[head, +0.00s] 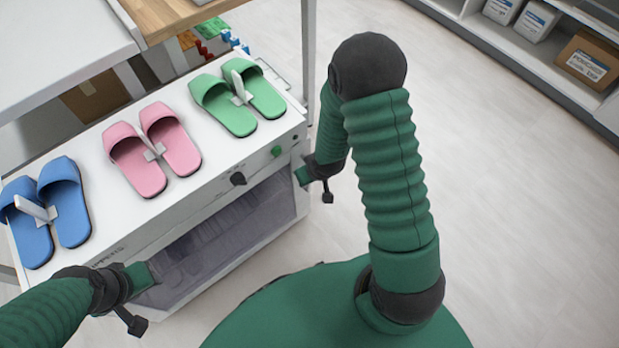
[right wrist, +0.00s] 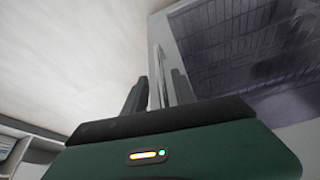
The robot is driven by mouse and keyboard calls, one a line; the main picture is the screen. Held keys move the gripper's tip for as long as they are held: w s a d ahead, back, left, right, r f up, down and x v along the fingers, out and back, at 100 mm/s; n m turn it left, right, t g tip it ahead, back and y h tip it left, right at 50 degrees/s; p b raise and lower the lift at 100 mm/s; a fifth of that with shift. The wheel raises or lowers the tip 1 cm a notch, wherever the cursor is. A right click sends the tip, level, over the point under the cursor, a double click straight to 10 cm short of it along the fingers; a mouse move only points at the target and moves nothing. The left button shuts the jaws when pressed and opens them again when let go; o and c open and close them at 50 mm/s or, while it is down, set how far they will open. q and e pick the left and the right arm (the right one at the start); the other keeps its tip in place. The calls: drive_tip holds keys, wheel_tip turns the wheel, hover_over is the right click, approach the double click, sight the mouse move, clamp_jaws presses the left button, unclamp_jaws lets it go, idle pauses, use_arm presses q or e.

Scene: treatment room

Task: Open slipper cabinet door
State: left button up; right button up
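The slipper cabinet (head: 215,170) is a white, low unit with a dark see-through front door (head: 225,235); the door appears shut. The dark panel also fills the upper right of the right wrist view (right wrist: 245,45). My right gripper (head: 299,172) is at the cabinet's right front edge. In the right wrist view its two dark fingers (right wrist: 158,90) stand apart, with a thin pale upright edge between them; I cannot tell whether they touch it. My left gripper (head: 154,271) is at the lower left of the cabinet front, its fingers not clearly visible.
Blue (head: 48,210), pink (head: 153,150) and green slippers (head: 238,97) lie on the cabinet top. A table (head: 60,50) is behind. Shelving with a carton (head: 588,62) stands far right; floor between is clear.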

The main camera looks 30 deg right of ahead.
drive_tip(key=shift+a+r, duration=0.1)
drive_tip(key=shift+a, duration=0.15)
drive_tip(key=c, duration=0.3)
drive_tip(key=shift+d, duration=0.1)
clamp_jaws()
idle(0.8)
